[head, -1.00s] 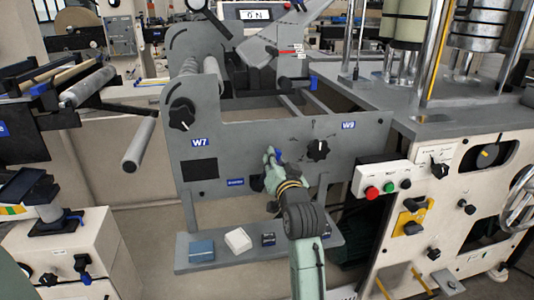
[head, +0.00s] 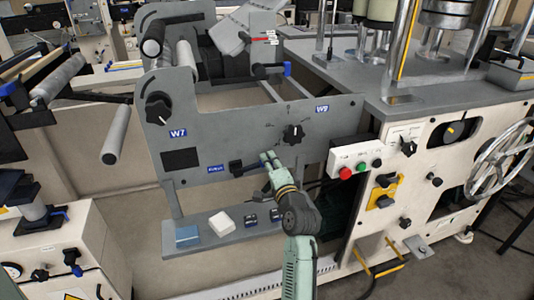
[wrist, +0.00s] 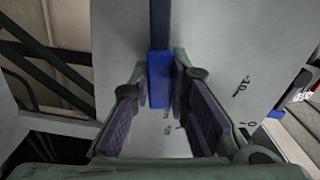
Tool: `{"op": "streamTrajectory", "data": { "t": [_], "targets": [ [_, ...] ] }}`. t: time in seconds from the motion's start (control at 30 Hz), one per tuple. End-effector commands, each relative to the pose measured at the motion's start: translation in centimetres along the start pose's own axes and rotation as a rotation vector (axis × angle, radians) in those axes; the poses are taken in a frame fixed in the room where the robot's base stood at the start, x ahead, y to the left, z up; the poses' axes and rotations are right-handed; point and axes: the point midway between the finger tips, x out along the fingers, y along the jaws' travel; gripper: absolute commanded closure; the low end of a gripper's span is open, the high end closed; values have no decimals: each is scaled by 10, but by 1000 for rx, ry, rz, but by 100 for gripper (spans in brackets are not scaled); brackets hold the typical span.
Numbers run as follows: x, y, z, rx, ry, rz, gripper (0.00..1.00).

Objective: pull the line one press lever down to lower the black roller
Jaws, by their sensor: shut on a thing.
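The press lever (head: 250,163) is a dark bar on the grey side panel (head: 345,115), beside a small blue label (head: 216,169). It lies nearly level, pointing right with a slight upward tilt. My gripper (head: 269,157) is shut on its outer end and hides the grip in the head view. In the wrist view, the blue lever grip (wrist: 159,82) sits between the two fingers (wrist: 160,95), with the dark bar running up from it. I cannot tell for sure which dark part behind the panel is the black roller.
A black knob (head: 293,133) is just above right of my gripper. A control box with red button (head: 345,173) stands to the right. A grey shelf (head: 255,238) below holds several small boxes. Another blue-tipped lever (head: 270,70) is above the panel.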

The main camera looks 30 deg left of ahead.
Motion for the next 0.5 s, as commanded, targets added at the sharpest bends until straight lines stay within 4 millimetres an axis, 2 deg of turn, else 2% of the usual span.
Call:
{"op": "streamTrajectory", "data": {
  "t": [0.23,0.5],
  "targets": [
    [0,13,1,133,-1,2,100],
    [0,19,2,192,0,1,100]
  ]
}}
